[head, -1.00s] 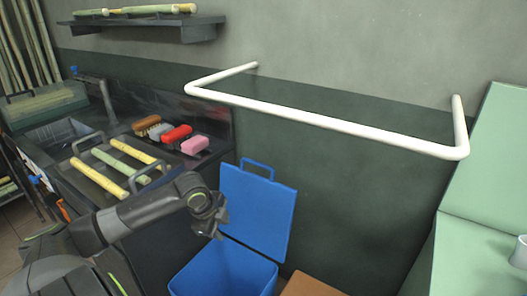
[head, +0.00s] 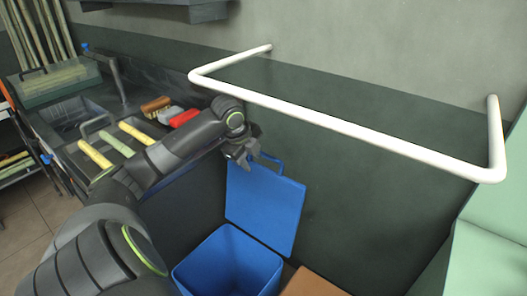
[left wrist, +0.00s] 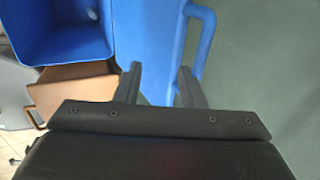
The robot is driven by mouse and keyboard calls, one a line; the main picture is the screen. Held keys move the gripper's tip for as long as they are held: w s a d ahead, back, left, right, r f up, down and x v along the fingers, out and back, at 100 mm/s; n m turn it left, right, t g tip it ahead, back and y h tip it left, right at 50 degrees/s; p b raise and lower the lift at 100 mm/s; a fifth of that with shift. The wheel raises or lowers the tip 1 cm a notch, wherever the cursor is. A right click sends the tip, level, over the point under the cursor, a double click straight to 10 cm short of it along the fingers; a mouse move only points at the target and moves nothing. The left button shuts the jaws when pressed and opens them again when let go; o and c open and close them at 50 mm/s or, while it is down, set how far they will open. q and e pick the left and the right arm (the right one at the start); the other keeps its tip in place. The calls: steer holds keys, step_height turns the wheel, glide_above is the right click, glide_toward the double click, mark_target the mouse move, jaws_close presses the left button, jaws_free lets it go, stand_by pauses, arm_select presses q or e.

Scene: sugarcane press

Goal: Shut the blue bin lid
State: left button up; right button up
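The blue bin (head: 228,262) stands open on the floor, its inside visible. Its blue lid (head: 264,205) is raised upright against the dark green wall, with a loop handle (head: 268,160) on its top edge. My left gripper (head: 243,160) is at the lid's top left corner, beside the handle. In the left wrist view the gripper (left wrist: 160,85) has its two fingers apart, with the lid (left wrist: 155,45) beyond and between them and the handle (left wrist: 202,40) near the right finger. Whether a finger touches the lid is unclear. My right gripper is not in view.
A white rail (head: 340,126) sticks out from the wall above the bin. A counter at left holds brushes (head: 185,117) and cane pieces (head: 140,132). A brown box (head: 312,284) sits right of the bin. A pale green surface (head: 480,255) stands at right.

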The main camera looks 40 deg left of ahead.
mark_target(265, 155)
arm_select(q)
steer(key=w, duration=0.5)
steer(key=shift+w+a, duration=0.3)
steer(key=shift+w+a+f, duration=0.1)
steer(key=shift+w+f, duration=0.1)
steer(key=shift+f, duration=0.35)
steer(key=shift+c, duration=0.5)
jaws_close()
